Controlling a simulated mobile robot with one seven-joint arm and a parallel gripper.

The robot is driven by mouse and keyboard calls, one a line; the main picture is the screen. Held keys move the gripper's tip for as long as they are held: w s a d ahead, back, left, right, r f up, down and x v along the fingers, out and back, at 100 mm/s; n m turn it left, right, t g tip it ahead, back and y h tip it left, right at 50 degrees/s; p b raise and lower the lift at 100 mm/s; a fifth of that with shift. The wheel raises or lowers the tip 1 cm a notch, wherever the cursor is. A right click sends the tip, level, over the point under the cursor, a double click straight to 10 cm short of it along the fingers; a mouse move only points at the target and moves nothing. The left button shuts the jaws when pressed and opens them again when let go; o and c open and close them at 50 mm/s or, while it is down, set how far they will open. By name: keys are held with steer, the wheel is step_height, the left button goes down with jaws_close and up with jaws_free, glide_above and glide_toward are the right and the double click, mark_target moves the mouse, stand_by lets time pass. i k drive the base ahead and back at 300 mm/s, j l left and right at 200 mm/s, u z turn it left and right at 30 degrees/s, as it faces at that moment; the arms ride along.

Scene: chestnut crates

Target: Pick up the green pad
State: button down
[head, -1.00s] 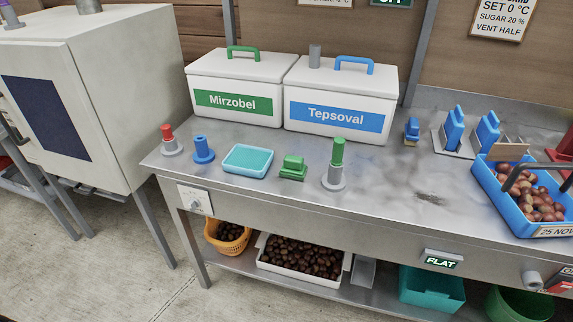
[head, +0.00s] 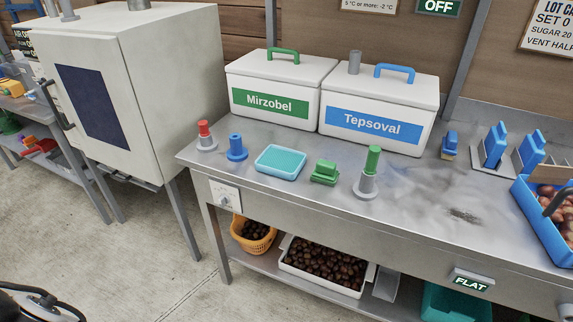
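The green pad (head: 325,172) looks like a small green block with a raised grip on top. It sits on the steel table, between a shallow blue tray with a teal surface (head: 280,162) on its left and a green-topped grey post (head: 369,172) on its right. Nothing covers it and it stands apart from both neighbours. A similar blue block with a yellowish base (head: 450,145) stands farther right. No gripper fingers show in the head view.
Behind stand two white lidded boxes, Mirzobel (head: 270,98) and Tepsoval (head: 375,121). Left of the tray are a blue peg (head: 236,148) and a red-topped post (head: 206,136). A blue crate of chestnuts (head: 545,222) is at right. The table front by the pad is clear.

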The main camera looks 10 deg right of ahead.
mark_target(325, 173)
steer(key=i+l+z, duration=0.4)
steer(key=i+l, duration=0.55)
